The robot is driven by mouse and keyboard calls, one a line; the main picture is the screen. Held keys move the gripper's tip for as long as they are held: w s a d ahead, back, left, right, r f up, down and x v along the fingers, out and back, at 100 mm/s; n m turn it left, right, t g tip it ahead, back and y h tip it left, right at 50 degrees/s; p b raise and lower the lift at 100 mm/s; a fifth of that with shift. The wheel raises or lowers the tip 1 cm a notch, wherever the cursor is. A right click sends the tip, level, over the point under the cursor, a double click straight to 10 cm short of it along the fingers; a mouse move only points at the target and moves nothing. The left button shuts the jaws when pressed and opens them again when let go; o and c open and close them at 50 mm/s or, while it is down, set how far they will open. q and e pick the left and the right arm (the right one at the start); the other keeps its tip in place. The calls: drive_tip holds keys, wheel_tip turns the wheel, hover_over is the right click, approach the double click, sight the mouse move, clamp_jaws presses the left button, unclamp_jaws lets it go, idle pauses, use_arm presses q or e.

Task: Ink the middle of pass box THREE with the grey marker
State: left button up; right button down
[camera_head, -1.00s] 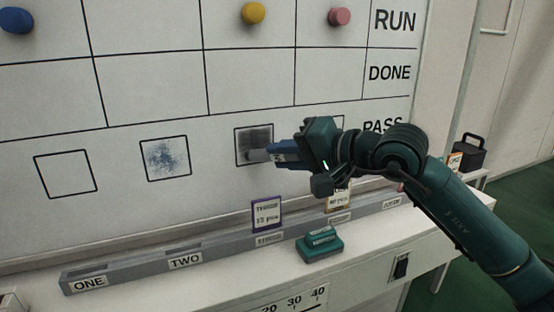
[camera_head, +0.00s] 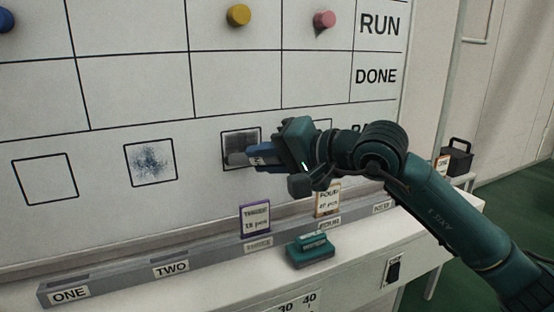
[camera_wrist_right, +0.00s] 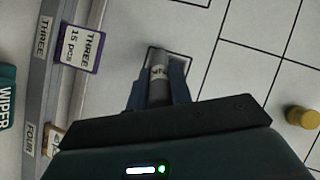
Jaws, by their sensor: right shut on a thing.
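Pass box THREE (camera_head: 240,137) is a black-outlined square on the whiteboard, with dark grey ink over much of its inside. My right gripper (camera_head: 262,154) is shut on the grey marker (camera_head: 238,159), whose tip end lies over the lower left of the box. I cannot tell whether the tip touches the board. In the right wrist view, the marker (camera_wrist_right: 159,84) sits between the fingers of my right gripper (camera_wrist_right: 158,94), and part of the box outline (camera_wrist_right: 152,55) shows behind it. My left gripper is not in view.
Pass box TWO (camera_head: 151,163) holds blotchy blue ink; pass box ONE (camera_head: 45,181) is blank. Below the board runs a grey labelled rail (camera_head: 120,278) with a purple-framed THREE card (camera_head: 254,219). A green wiper (camera_head: 310,250) rests on the ledge. Yellow (camera_head: 238,15) and pink (camera_head: 324,19) magnets are higher up.

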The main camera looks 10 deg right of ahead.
drive_tip(key=shift+s+a, duration=0.1)
drive_tip(key=shift+a, duration=0.15)
drive_tip(key=shift+s+d+f+b, duration=0.1)
drive_tip(key=shift+s+d+b, duration=0.05)
drive_tip(key=shift+s+b, duration=0.15)
drive_tip(key=shift+s+d+b, duration=0.25)
drive_tip(key=shift+s+b, duration=0.2)
drive_tip(key=shift+s, duration=0.4)
drive_tip(key=shift+s+d+b, duration=0.3)
drive_tip(key=shift+s+b, duration=0.15)
drive_tip(key=shift+s, duration=0.4)
drive_tip(key=shift+s+d+b, duration=0.25)
drive_tip(key=shift+s+b, duration=0.2)
drive_tip(key=shift+s, duration=0.4)
drive_tip(key=s, duration=0.1)
drive_tip(key=s+d+b, duration=0.1)
drive_tip(key=s, duration=0.1)
